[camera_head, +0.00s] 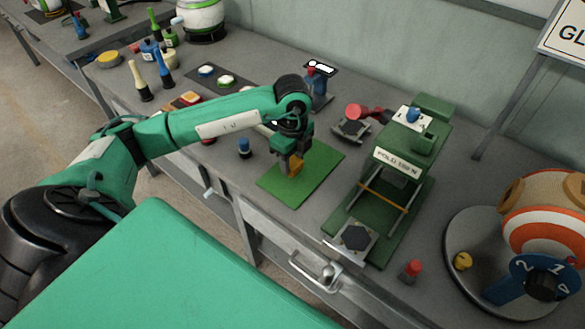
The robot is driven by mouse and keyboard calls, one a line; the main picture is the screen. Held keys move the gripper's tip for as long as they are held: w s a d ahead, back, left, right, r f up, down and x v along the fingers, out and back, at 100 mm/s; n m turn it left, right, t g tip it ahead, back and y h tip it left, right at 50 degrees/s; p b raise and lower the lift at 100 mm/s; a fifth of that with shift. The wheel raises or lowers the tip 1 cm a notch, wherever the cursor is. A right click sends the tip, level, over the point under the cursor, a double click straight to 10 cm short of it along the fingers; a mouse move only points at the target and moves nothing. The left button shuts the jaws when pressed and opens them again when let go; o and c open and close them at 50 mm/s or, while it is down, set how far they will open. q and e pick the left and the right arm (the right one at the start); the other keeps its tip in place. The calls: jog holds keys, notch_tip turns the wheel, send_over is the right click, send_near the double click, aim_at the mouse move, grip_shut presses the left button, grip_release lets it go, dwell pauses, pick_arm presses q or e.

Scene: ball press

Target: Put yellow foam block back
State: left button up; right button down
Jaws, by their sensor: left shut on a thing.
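My left gripper (292,166) points down over the green mat (273,186) on the bench. It is shut on a small yellow foam block (296,165), partly hidden by the fingers. Whether the block touches the mat or hangs just above it I cannot tell. My right gripper is not in view.
A green press (389,191) labelled "POLO 550 N" stands right of the mat. A blue-topped peg (245,148) stands left of the mat. A red-topped piece (411,270) and a striped ball (547,226) are at right. Bottles and coloured discs occupy the bench behind my arm.

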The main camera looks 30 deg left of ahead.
aim_at(292, 162)
pick_arm(q)
notch_tip(292, 162, down, 4)
jog(key=shift+f, duration=0.1)
jog(key=shift+f, duration=0.15)
jog(key=o, duration=0.9)
